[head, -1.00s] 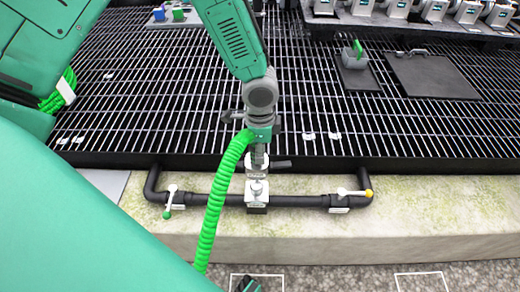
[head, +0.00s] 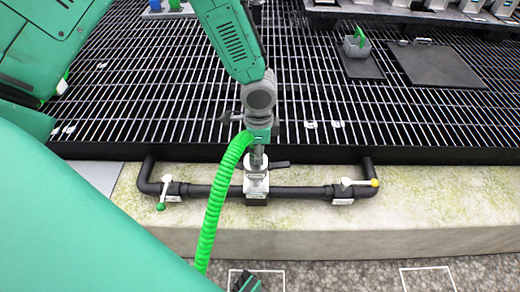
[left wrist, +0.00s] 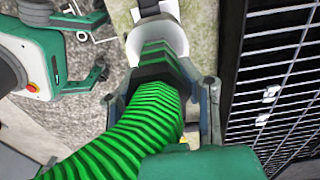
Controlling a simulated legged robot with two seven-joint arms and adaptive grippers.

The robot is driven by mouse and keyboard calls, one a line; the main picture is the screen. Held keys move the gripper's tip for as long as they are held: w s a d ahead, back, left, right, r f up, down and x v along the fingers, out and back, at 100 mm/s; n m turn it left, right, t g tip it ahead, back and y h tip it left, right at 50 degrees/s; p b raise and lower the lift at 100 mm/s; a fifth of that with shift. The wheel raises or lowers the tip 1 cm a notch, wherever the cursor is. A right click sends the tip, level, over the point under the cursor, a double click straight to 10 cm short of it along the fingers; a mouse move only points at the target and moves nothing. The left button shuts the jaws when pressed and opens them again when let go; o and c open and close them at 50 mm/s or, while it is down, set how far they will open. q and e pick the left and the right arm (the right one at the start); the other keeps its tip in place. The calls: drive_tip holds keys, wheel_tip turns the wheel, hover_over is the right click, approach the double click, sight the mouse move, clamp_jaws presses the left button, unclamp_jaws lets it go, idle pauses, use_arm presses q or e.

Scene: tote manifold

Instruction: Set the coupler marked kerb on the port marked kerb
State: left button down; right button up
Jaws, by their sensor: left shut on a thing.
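My left gripper (head: 258,160) is shut on a pale coupler (head: 257,177) above the middle of the black pipe. The green ribbed hose (head: 215,210) curves down from the wrist. The coupler is at the port (head: 257,199), a block on the pipe with a pale label too small to read. They look in line and touching, but I cannot tell whether the coupler is fully seated. In the left wrist view, the hose (left wrist: 120,140) and its dark collar (left wrist: 160,75) lead to a pale round part (left wrist: 165,35). The gripper fingers flank the collar.
The black pipe (head: 300,190) runs along a mossy concrete kerb (head: 430,205). Behind is a dark grating (head: 180,110) with a grey block (head: 355,47) and flat dark plates (head: 435,65).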

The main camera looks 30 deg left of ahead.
use_arm(q)
drive_tip(key=shift+f+b, duration=1.2)
drive_tip(key=shift+f, duration=1.35)
drive_tip(key=c, duration=1.1)
unclamp_jaws()
drive_tip(key=shift+o, duration=0.2)
wheel_tip(320, 180, up, 12)
